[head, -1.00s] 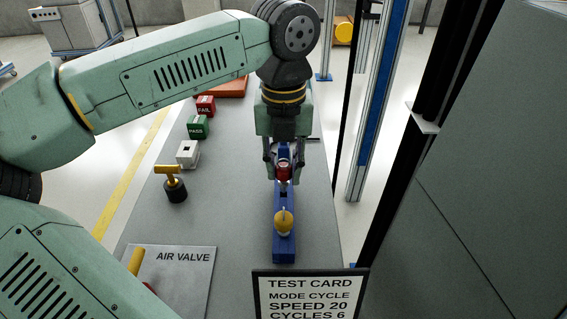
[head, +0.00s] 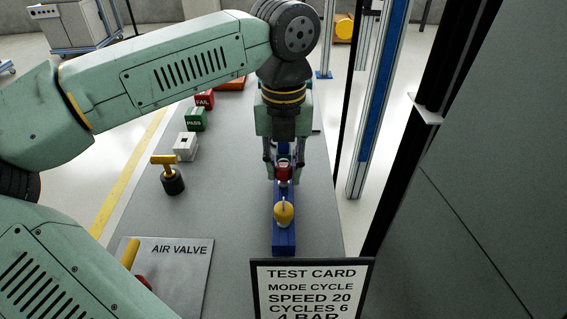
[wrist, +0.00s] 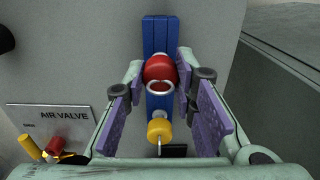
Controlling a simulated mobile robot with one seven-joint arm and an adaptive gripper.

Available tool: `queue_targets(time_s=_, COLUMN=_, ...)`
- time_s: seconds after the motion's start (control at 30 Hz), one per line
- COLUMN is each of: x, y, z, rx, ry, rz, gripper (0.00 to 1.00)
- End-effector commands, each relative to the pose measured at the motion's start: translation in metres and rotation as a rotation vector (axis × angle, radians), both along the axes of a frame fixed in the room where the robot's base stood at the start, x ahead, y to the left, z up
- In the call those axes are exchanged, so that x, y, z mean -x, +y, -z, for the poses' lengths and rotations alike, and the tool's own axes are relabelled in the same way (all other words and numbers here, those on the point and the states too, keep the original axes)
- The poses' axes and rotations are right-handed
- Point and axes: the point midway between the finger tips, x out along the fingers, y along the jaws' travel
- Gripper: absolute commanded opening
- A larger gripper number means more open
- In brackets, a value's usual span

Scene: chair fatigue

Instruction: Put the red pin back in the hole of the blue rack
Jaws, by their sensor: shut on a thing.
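The blue rack (head: 284,243) lies lengthwise on the grey bench. A yellow-topped pin (head: 283,212) stands upright near its front end. My gripper (head: 284,176) is over the rack, behind the yellow pin, with its fingers closed on the red pin (head: 283,171). In the wrist view the red pin's round head (wrist: 159,68) sits between the purple finger pads, with a pale ring just below it. The rack (wrist: 160,30) runs beneath, and the yellow pin (wrist: 160,131) is nearer the bottom. The red pin's lower end is hidden, so I cannot tell whether it is in a hole.
A test card (head: 311,290) stands at the front. An air valve plate (head: 185,265) lies at front left. A yellow-handled black knob (head: 172,180), a white switch box (head: 186,147), a green PASS block (head: 195,120) and a red FAIL block (head: 204,100) line the left side.

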Motion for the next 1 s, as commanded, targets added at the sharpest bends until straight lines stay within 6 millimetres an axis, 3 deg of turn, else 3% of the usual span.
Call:
queue_targets(time_s=0.2, x=0.000, y=0.000, z=0.007, rx=0.000, ry=0.000, rz=0.000, gripper=0.00)
queue_targets(time_s=0.23, x=0.000, y=0.000, z=0.005, rx=0.000, ry=0.000, rz=0.000, gripper=0.27)
queue_targets(time_s=0.53, x=0.000, y=0.000, z=0.005, rx=0.000, ry=0.000, rz=0.000, gripper=0.47)
queue_targets(time_s=0.87, x=0.000, y=0.000, z=0.004, rx=0.000, ry=0.000, rz=0.000, gripper=0.48)
queue_targets(time_s=1.0, x=0.000, y=0.000, z=-0.008, rx=-0.001, ry=-0.002, rz=-0.001, gripper=0.48)
